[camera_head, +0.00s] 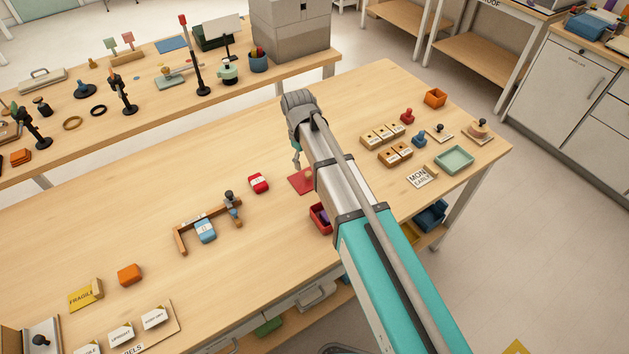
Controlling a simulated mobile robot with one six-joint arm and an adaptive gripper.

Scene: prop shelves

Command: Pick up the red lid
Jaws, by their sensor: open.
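The red lid (299,184) is a flat red square with a small pale knob. It lies on the near table in the middle of the picture, and my arm covers its right side. My gripper (297,161) shows only in part at the left of the wrist, above and beyond the lid in the picture. It is open, and I see nothing held in it. The rest of the gripper is hidden behind my arm. A red open box (316,222) with something purple inside stands nearer the table's front edge, partly covered by my arm.
A red-and-white block (259,183) lies left of the lid. A wooden bracket (181,241) with a blue item (205,230) is farther left. Wooden blocks (380,136), stamps and a green tray (454,160) stand to the right. The table beyond the lid is clear.

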